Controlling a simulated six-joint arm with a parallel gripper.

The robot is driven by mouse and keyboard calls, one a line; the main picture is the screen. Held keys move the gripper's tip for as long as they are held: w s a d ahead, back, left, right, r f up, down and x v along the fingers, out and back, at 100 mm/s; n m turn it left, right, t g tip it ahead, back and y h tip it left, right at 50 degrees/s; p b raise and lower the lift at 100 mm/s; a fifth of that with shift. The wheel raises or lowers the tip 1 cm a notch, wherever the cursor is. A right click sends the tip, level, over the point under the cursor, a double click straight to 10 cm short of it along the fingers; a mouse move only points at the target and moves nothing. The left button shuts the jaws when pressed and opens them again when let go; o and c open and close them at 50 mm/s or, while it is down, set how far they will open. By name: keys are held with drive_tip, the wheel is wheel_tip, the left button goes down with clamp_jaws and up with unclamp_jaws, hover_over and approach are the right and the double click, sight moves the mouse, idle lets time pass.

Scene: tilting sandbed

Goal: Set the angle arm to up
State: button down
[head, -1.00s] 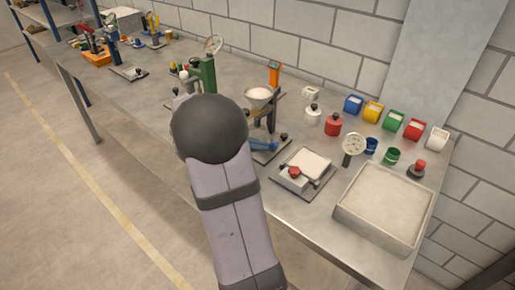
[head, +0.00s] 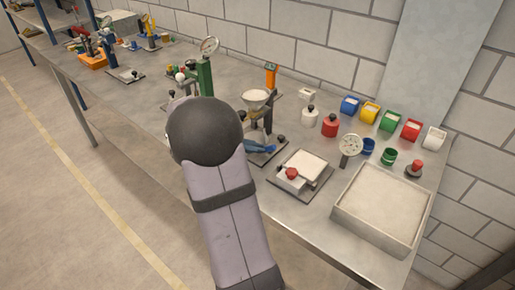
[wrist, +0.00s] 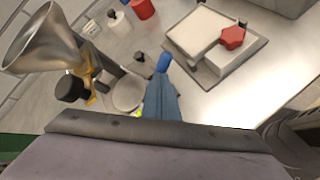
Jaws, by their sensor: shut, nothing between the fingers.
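The sandbed (head: 306,163) is a pale, sand-filled tray on a dark base plate, with a white block and a red knob (head: 291,174) at its front left. It also shows in the wrist view (wrist: 200,30), with the red knob (wrist: 233,38) at its right. A small black-tipped post (wrist: 243,22) stands by the knob; I cannot tell which part is the angle arm. My gripper (wrist: 163,65), with blue fingers, is shut and empty, and apart from the sandbed. In the head view its blue fingers (head: 262,148) show left of the sandbed, partly hidden behind my arm.
A metal funnel on a stand (head: 257,100) is close behind my gripper. Bare table lies in front.

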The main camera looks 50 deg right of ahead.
drive_tip(key=shift+w+f, duration=0.15)
drive_tip(key=shift+w, duration=0.2)
drive_tip(key=shift+w+a+r, duration=0.25)
drive_tip(key=shift+a+r, duration=0.05)
drive_tip(key=shift+a, duration=0.15)
drive_tip(key=v, duration=1.2)
drive_tip(key=shift+a, duration=0.5)
